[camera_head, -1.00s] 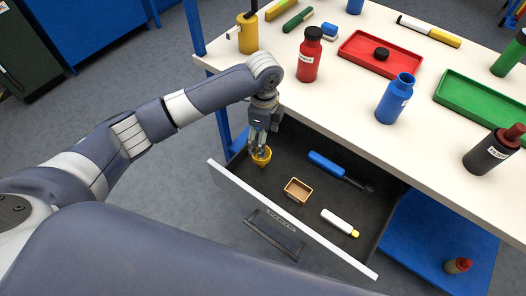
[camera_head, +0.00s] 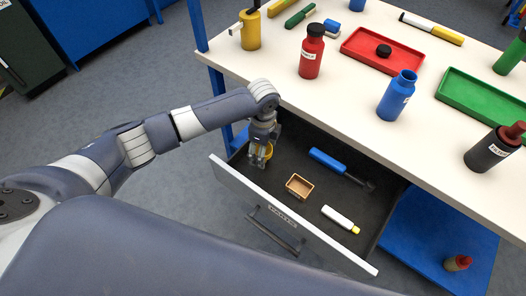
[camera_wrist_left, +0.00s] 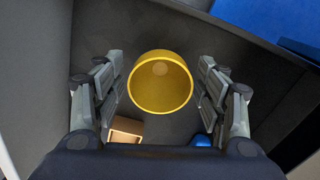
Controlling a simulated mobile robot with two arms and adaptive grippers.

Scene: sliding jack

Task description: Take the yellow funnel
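The yellow funnel (camera_head: 268,151) is at the left end of the open drawer (camera_head: 228,176), partly hidden by my left gripper. In the left wrist view the funnel (camera_wrist_left: 160,106) has its wide mouth towards the camera, with a small hole at the bottom. My left gripper (camera_head: 261,163) points down into the drawer. In the wrist view, the left gripper (camera_wrist_left: 162,95) is open, with one finger on each side of the funnel and a visible gap on both sides. My right gripper is not in view.
The drawer also holds a small tan box (camera_head: 299,187), a white tube with a yellow cap (camera_head: 341,219) and a blue-handled tool (camera_head: 340,167). The drawer's white front (camera_head: 240,191) and the tabletop (camera_head: 330,105) flank the gripper. Bottles and trays stand on the table.

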